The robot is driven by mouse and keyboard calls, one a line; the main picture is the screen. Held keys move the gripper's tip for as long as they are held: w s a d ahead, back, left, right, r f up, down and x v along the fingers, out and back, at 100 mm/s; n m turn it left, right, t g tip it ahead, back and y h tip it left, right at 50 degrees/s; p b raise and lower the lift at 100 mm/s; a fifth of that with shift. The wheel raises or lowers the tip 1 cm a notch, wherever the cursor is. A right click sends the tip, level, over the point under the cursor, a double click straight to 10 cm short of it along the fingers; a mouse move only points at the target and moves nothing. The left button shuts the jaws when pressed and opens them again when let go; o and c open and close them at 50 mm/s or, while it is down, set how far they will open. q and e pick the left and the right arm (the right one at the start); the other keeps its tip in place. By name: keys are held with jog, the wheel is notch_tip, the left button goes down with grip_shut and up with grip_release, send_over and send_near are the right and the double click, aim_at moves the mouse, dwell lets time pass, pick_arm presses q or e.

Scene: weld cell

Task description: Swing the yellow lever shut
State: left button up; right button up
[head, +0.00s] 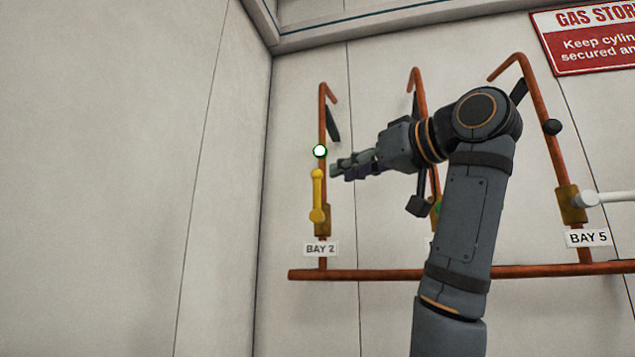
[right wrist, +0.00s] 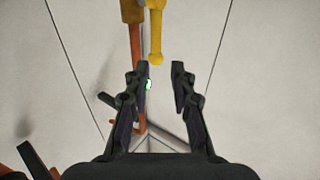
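The yellow lever (head: 317,190) stands upright, in line with the copper pipe above the BAY 2 label. Its knobbed upper end points up and its pivot end is at the brass valve body. My right gripper (head: 334,169) is just right of the lever's upper end. In the right wrist view my right gripper (right wrist: 162,72) is open and empty, and the yellow lever (right wrist: 156,35) has its rounded end just beyond the gap between the fingertips. I see no contact. My left gripper is not in view.
A white lamp with a green ring (head: 320,151) sits on the pipe above the lever. A horizontal copper pipe (head: 350,275) runs below. My right arm partly hides the middle pipe. A white lever (head: 612,197) sticks out right at BAY 5. The wall at left is bare.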

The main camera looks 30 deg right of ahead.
aim_at(320, 185)
jog(key=w+p, duration=0.1)
jog(key=w, duration=0.1)
jog(key=w+p, duration=0.1)
jog(key=w, duration=0.3)
jog(key=shift+a+r+p, duration=0.15)
jog(key=shift+a+p, duration=0.15)
jog(key=shift+p, duration=0.1)
jog(key=shift+w+d+f+p, duration=0.15)
jog(key=shift+w, duration=0.5)
jog(key=shift+w+d+f+p, duration=0.1)
jog(key=shift+w+d+p, duration=0.05)
jog(key=shift+w, duration=0.45)
jog(key=shift+w+a+f+p, duration=0.1)
jog(key=shift+w+p, duration=0.2)
jog(key=shift+w, duration=0.45)
jog(key=shift+s+a, duration=0.1)
jog(key=shift+a, duration=0.05)
jog(key=shift+s+a, duration=0.1)
jog(key=shift+s, duration=0.05)
jog(key=shift+c, duration=0.5)
grip_shut()
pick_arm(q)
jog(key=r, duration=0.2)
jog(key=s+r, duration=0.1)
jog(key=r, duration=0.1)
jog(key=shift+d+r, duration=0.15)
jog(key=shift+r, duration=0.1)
